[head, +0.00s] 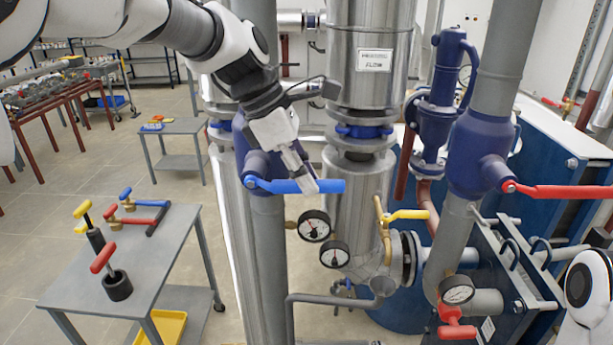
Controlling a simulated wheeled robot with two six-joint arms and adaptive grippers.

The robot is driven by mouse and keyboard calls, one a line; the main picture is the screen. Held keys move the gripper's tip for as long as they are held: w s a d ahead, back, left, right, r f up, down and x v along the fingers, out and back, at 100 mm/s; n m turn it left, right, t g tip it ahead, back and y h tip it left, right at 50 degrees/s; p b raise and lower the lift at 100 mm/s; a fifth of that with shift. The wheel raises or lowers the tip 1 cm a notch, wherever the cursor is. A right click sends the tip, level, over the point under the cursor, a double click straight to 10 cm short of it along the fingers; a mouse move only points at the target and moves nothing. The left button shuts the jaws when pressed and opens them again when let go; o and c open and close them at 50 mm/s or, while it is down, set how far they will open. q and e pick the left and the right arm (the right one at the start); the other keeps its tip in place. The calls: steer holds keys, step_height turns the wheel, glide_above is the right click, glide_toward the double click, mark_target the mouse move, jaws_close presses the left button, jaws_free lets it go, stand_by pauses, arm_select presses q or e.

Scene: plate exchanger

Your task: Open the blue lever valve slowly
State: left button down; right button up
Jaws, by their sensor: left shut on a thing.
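The blue lever (275,186) extends to the right from its pivot on the dark blue valve body (256,162), which sits on a grey vertical pipe. The lever lies roughly horizontal in the head view, across the pipe. My left gripper (307,183) comes down from the upper left and is shut on the lever between its middle and its free right end. The fingers hide a part of the lever. My right gripper is out of view; only a part of my right arm shows at the lower right edge.
Gauges (314,226) and a yellow lever (408,214) sit close below and right of the blue lever. A red lever (560,191) extends from another blue valve at right. A grey cart (165,290) with loose valves stands at left. Open floor lies behind it.

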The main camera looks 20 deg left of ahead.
arm_select(q)
steer(key=shift+a+r+h, duration=0.15)
steer(key=shift+r+h, duration=0.55)
steer(key=shift+r, duration=0.05)
steer(key=c, duration=1.1)
jaws_free()
steer(key=shift+d, duration=0.2)
steer(key=v, duration=1.2)
steer(key=shift+s, duration=0.15)
steer(key=shift+d, duration=0.1)
